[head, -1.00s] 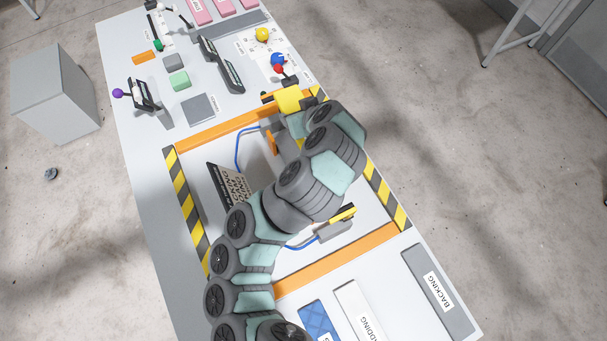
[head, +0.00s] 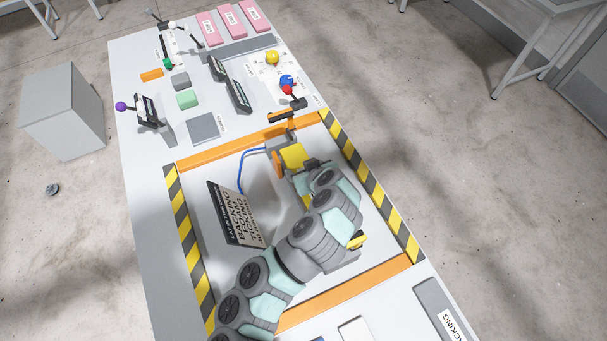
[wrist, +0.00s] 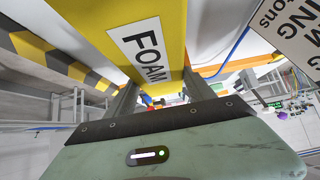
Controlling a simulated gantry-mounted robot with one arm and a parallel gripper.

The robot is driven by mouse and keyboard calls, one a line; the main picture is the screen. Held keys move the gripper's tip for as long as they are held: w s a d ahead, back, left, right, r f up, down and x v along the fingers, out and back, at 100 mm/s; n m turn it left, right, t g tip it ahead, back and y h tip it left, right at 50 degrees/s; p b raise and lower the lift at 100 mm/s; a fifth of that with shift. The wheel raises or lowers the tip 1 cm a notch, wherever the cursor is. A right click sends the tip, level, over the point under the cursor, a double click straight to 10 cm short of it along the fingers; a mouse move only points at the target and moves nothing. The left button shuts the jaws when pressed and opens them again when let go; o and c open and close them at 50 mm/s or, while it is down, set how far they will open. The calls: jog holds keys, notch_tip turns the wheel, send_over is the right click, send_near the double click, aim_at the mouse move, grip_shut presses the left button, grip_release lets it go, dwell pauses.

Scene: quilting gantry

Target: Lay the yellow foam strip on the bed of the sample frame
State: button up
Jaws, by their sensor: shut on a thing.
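The yellow foam strip (head: 293,156) is in my gripper (head: 299,168), near the far right inside of the sample frame in the head view. In the wrist view the strip (wrist: 172,22) fills the top middle, with a white FOAM label facing the camera. My gripper's two fingers (wrist: 160,97) are shut on it. The sample frame has orange end bars (head: 235,146) and black-and-yellow striped sides (head: 190,243). Its pale bed (head: 205,200) is partly covered by my arm. I cannot tell whether the strip touches the bed.
A dark-edged sign (head: 237,213) with a layer list stands inside the frame at left. A blue cable (head: 240,170) and an orange-handled clamp (head: 278,163) are close to the strip. A second yellow-handled device (head: 357,241) is by my arm. Blocks and knobs crowd the far table.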

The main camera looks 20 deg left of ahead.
notch_tip(320, 180, down, 4)
jog(key=shift+s+r, duration=0.1)
jog(key=shift+r, duration=0.25)
jog(key=shift+f+b, duration=0.5)
jog(key=o, duration=1.4)
jog(key=shift+r, duration=0.1)
jog(key=shift+r+p, duration=0.5)
jog(key=shift+p, duration=0.05)
jog(key=v, duration=0.6)
jog(key=shift+s+d+r, duration=0.15)
jog(key=shift+d, duration=0.15)
jog(key=shift+s+d+r, duration=0.1)
jog(key=shift+s+r, duration=0.1)
jog(key=shift+r, duration=0.05)
